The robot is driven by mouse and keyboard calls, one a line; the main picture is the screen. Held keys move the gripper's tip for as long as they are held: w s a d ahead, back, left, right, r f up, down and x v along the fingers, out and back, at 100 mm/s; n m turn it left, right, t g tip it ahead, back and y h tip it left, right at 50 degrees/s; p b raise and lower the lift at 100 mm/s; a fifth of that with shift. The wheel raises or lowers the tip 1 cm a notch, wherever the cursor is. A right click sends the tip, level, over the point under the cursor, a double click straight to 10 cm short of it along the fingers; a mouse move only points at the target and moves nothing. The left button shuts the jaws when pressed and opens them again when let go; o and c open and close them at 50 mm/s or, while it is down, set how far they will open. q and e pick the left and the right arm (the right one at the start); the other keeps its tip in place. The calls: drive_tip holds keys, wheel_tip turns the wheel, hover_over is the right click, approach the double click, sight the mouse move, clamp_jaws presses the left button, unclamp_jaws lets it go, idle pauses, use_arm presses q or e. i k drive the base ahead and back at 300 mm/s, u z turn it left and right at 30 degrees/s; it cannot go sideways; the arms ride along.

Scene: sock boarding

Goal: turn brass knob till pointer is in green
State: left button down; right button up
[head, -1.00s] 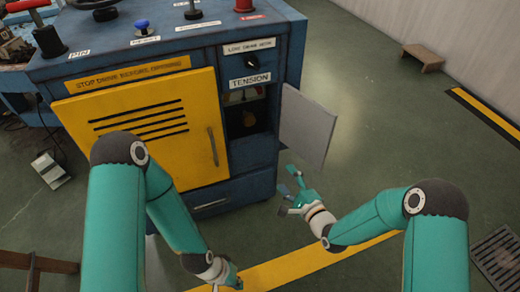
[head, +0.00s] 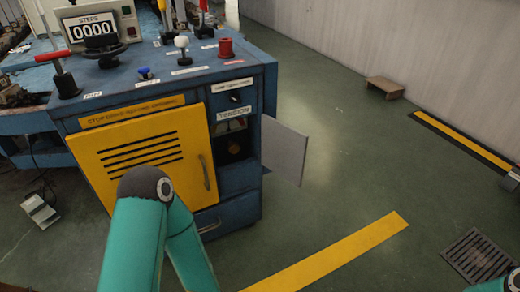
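The brass knob (head: 236,149) sits in a dark recess on the front of the blue cabinet (head: 236,210), under the TENSION label (head: 232,114). It looks small and dim. A gauge (head: 231,126) shows just above it, partly shaded; its pointer and green zone are too small to read. The grey flap door (head: 284,150) beside the recess stands open to the right. My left arm crosses in front of the yellow door, and its gripper is below the picture. Only a bit of my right arm shows at the bottom right corner; its gripper is out of view.
The yellow louvred door (head: 145,150) is shut. A small stool (head: 385,87) stands by the wall. A floor grate (head: 477,257) lies at right. The floor right of the flap is clear.

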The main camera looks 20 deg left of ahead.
sight(233, 148)
drive_tip(key=z, duration=0.7)
drive_tip(key=k, duration=1.3)
drive_tip(key=u, duration=1.1)
drive_tip(key=i, duration=1)
drive_tip(key=z, duration=0.1)
